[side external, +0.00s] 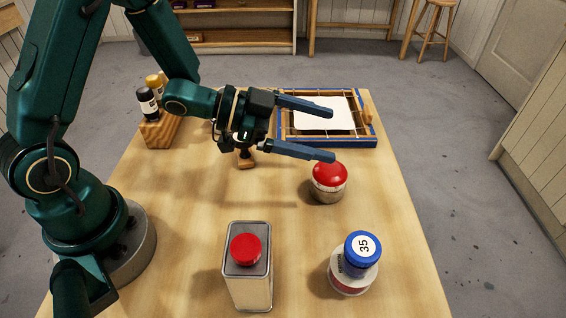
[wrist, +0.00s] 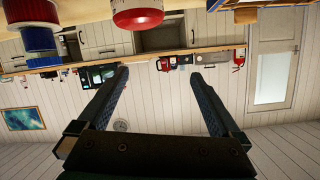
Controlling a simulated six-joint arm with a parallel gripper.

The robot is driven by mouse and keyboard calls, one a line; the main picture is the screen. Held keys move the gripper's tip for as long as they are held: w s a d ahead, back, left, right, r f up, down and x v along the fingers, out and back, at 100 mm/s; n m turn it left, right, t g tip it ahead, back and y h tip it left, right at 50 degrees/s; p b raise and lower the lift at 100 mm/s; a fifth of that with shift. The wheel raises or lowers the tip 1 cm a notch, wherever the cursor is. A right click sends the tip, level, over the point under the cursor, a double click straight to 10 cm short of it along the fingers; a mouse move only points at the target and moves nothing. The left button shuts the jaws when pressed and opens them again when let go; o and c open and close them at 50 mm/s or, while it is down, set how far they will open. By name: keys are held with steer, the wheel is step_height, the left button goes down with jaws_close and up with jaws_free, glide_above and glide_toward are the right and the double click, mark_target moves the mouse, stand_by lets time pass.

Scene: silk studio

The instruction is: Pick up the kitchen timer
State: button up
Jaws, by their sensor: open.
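In the wrist view, a blue round body (wrist: 40,40) shows at the upper left edge, partly cut off. My gripper (side external: 332,135) is open and empty, held above the table with its fingers pointing right, behind and apart from the blue piece. Both fingers also show in the wrist view (wrist: 160,74), with nothing between them.
A tin with a red cap (side external: 247,285) stands at the front. A blue-edged framed tray (side external: 345,142), a wooden bottle holder (side external: 157,131) and a small wooden piece (side external: 246,161) are farther back.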

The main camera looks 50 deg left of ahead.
mark_target(330, 175)
steer(key=shift+n+g, duration=0.7)
steer(key=shift+g, duration=0.1)
steer(key=f, duration=0.2)
steer(key=s+f, duration=0.1)
steer(key=f, duration=0.1)
steer(key=s+f, duration=0.1)
steer(key=f, duration=0.1)
steer(key=shift+s+f, duration=0.15)
steer(key=shift+f, duration=0.3)
steer(key=shift+x, duration=2.4)
steer(key=shift+r, duration=0.1)
steer(key=c, duration=1.4)
steer(key=shift+c, duration=0.2)
